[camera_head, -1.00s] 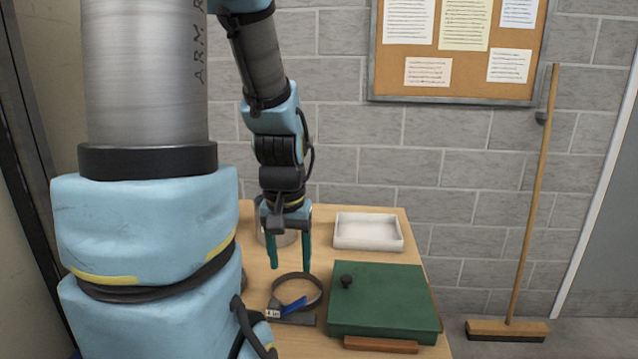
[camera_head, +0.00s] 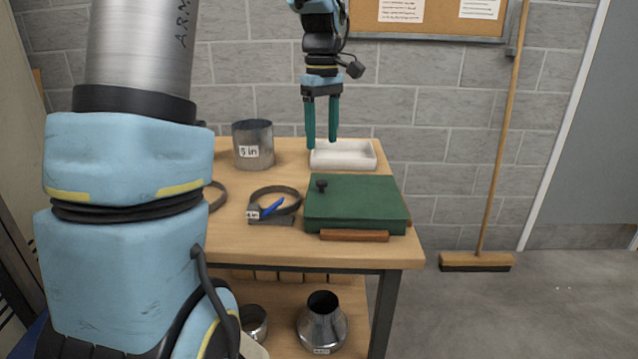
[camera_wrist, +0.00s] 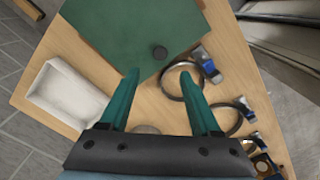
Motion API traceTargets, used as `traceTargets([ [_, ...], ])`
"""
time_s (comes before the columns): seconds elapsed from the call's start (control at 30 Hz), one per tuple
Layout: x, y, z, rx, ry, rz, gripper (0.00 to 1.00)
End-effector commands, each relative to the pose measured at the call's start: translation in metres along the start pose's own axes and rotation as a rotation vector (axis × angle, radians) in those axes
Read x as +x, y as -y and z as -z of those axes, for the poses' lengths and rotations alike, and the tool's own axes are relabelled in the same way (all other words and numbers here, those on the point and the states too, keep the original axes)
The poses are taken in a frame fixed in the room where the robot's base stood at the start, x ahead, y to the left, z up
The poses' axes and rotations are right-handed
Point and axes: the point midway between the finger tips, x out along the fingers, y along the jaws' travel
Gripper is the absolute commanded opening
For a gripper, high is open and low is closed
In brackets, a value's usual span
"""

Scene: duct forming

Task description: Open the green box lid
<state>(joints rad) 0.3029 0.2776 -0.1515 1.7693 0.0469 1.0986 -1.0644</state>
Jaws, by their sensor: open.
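The green box (camera_head: 355,203) sits on the wooden table with its flat green lid down. A small black knob (camera_head: 321,186) stands near the lid's back left corner. A brown wooden strip (camera_head: 354,236) lies along the box's front edge. In the wrist view the lid (camera_wrist: 130,35) is at the top and the knob (camera_wrist: 159,53) lies ahead of my fingertips, apart from them. My gripper (camera_head: 321,143) is open and empty, pointing down above the back of the table, behind the box and higher than it. My gripper also shows in the wrist view (camera_wrist: 163,92).
A white tray (camera_head: 343,164) stands behind the box. A ring clamp with a blue handle (camera_head: 272,207) lies left of the box. A metal cylinder (camera_head: 253,146) stands at the back left. A metal cone (camera_head: 322,322) is on the lower shelf. A broom (camera_head: 497,150) leans at the wall.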

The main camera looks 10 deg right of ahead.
Motion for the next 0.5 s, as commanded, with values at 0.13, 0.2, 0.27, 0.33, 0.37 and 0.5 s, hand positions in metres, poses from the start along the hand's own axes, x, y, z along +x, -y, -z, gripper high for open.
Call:
traceTargets([
  [0.13, 0.024, 0.002, -0.001, 0.000, 0.004, 0.004, 0.64],
  [0.2, 0.038, 0.002, -0.001, 0.000, 0.004, 0.004, 0.64],
  [0.27, 0.049, 0.002, -0.001, 0.001, 0.004, 0.003, 0.64],
  [0.33, 0.062, 0.002, -0.001, 0.002, 0.003, 0.004, 0.64],
  [0.37, 0.067, 0.002, -0.001, 0.002, 0.003, 0.004, 0.64],
  [0.5, 0.085, 0.002, 0.000, 0.000, 0.002, 0.002, 0.64],
])
